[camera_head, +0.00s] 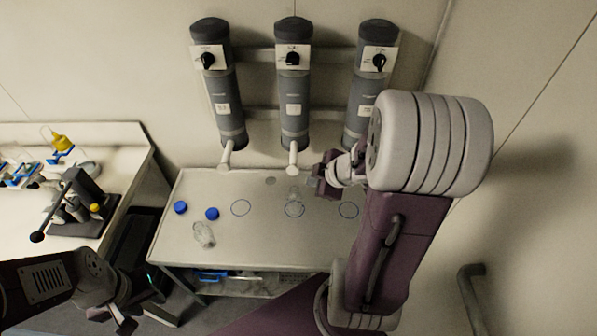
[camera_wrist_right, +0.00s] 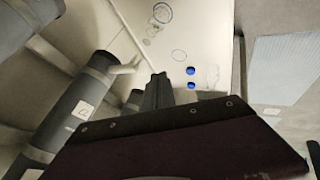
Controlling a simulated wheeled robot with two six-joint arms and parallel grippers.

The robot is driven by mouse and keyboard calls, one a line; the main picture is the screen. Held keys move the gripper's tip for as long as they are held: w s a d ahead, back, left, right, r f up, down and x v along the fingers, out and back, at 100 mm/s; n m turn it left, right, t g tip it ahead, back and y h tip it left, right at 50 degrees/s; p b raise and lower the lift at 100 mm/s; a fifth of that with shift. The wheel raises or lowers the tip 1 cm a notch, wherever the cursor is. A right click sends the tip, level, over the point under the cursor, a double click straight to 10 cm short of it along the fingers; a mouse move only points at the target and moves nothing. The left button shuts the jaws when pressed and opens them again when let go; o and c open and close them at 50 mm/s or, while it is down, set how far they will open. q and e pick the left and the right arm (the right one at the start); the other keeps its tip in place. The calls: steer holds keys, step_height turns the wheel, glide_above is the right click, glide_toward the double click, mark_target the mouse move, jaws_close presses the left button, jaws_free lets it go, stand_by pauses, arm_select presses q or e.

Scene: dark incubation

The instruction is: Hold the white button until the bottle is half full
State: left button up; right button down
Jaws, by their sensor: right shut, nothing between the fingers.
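A clear bottle (camera_head: 293,193) stands at the middle ring on the table, below the middle dispenser's spout (camera_head: 292,160). It also shows faintly in the right wrist view (camera_wrist_right: 153,30). A second clear bottle (camera_head: 204,235) is at the table's left front. I cannot make out a white button; the middle dispenser (camera_head: 293,85) has a white plate and a black knob (camera_head: 292,58). My right gripper (camera_head: 320,183) is shut and empty, right of the middle spout; its fingers show in the right wrist view (camera_wrist_right: 158,92). My left gripper (camera_head: 112,318) is open and empty, low at the left. The bottle's fill level is too small to tell.
Similar dispensers stand left (camera_head: 222,85) and right (camera_head: 370,85). Two blue caps (camera_head: 180,207) lie on the table's left. A side bench (camera_head: 110,150) with lab tools stands left. My right arm hides the table's right end.

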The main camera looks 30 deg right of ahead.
mark_target(293, 171)
steer(key=shift+w, duration=0.1)
steer(key=w+d+f+b, duration=0.1)
steer(key=w+f+b, duration=0.1)
steer(key=w+f, duration=0.6)
steer(key=shift+w+d+b, duration=0.15)
steer(key=shift+w+b, duration=0.2)
steer(key=shift+w, duration=0.25)
